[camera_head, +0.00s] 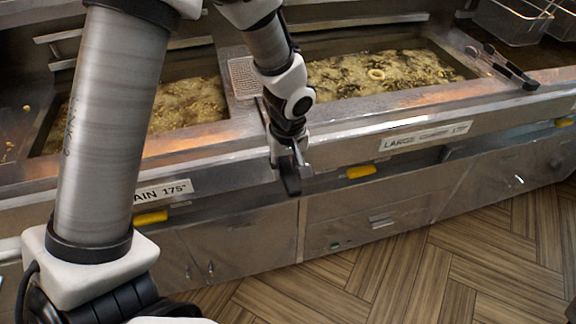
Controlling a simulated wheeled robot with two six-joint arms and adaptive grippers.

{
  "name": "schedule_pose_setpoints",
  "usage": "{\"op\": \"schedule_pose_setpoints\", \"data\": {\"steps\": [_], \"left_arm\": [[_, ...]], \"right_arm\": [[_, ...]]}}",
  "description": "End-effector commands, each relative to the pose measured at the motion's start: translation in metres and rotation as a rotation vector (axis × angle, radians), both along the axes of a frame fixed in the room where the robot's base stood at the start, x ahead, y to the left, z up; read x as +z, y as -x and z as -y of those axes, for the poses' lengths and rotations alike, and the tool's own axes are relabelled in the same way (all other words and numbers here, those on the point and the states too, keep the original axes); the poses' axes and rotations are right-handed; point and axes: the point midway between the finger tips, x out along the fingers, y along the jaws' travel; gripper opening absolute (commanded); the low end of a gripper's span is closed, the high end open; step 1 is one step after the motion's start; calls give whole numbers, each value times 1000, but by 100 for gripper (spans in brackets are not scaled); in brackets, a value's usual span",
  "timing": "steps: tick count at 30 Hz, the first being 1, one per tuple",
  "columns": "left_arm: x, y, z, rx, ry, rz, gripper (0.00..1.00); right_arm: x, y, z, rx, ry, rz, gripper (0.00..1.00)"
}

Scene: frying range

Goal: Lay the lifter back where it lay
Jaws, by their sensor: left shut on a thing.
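My left gripper (289,170) hangs in front of the fryer's front panel, below the rim between the two oil vats. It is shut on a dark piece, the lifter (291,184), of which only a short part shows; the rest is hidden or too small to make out. My right gripper is not in view. A dark, long-handled two-legged tool (503,68) lies across the rim at the far right, apart from my gripper.
The left vat (190,105) and right vat (420,72) hold bubbling oil; a pale ring (376,74) floats in the right one. A wire basket (515,22) stands at the back right. Yellow handles (361,172) stick out from the front. The wooden floor (440,255) is clear.

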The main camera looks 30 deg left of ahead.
Motion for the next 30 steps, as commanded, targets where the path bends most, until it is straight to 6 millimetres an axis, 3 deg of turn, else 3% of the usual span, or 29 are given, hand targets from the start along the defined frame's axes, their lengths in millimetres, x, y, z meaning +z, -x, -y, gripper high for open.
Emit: {"op": "schedule_pose_setpoints", "data": {"steps": [7, 8, 9, 10, 21, 26, 30], "left_arm": [[0, 0, 0, 0, 0, 1, 0], [0, 0, 0, 0, 0, 1, 43], [0, 0, 0, 0, 0, 1, 57], [0, 0, 0, 0, 0, 1, 62], [5, 0, 0, 1, -1, 1, 62], [35, 1, 3, 1, -1, 6, 62], [72, 5, 7, 1, -1, 6, 62]], "right_arm": [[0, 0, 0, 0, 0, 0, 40], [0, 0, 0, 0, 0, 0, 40], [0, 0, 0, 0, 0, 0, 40], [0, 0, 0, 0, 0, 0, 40], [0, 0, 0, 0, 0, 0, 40], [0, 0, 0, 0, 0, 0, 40], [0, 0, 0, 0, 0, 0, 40]]}}
